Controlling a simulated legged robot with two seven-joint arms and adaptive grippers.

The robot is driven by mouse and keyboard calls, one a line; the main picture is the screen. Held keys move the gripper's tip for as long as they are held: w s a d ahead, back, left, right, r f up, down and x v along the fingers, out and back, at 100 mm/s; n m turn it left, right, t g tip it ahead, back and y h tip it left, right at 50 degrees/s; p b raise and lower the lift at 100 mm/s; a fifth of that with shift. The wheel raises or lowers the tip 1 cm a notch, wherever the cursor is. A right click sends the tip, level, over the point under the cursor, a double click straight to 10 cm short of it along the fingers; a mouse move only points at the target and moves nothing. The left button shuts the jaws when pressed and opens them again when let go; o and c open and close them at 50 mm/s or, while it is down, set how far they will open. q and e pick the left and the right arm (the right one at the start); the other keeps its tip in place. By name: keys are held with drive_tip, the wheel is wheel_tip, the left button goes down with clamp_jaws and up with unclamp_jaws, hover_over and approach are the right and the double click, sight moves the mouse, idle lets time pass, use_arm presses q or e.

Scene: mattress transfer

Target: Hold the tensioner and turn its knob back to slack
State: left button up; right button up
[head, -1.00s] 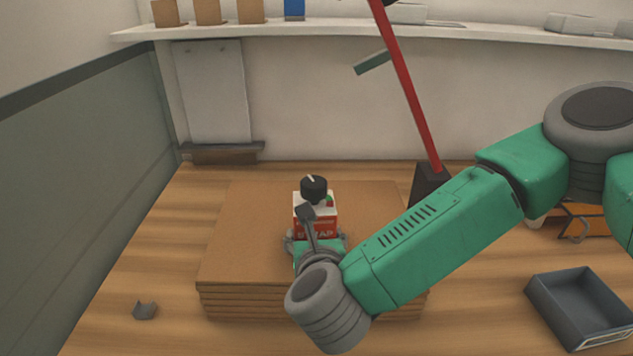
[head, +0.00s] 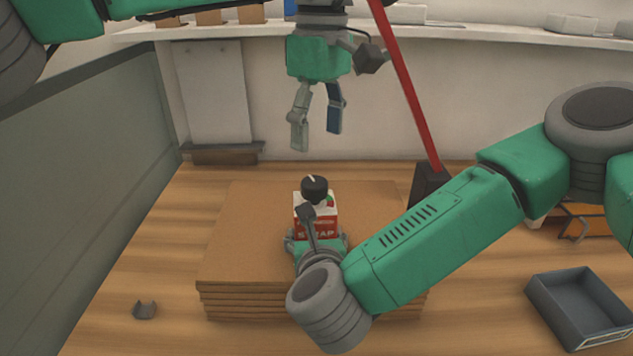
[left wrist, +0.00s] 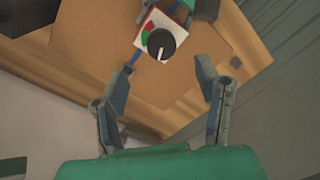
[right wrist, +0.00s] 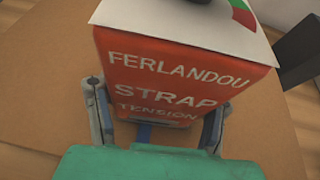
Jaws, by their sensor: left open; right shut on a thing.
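The tensioner (head: 316,222) is a red and white box on the stacked boards, with a black knob (head: 314,189) on top that has a white pointer line. In the right wrist view its red face (right wrist: 170,75) reads FERLANDOU STRAP TENSION. My right gripper (right wrist: 158,118) is shut on the box from the near side. My left gripper (head: 315,140) is open and empty, fingers pointing down, above and beyond the knob. In the left wrist view the knob (left wrist: 161,44) lies ahead, beyond the open fingertips, beside a green and red dial (left wrist: 146,35).
A grey tray (head: 582,310) is at the right and a small grey clip (head: 144,311) at the left. A shelf (head: 480,33) runs along the back.

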sight(317, 181)
use_arm(q)
wheel_tip(317, 181, down, 9)
drive_tip(key=shift+s+a+f, duration=0.1)
idle(0.3)
drive_tip(key=c, duration=1.1)
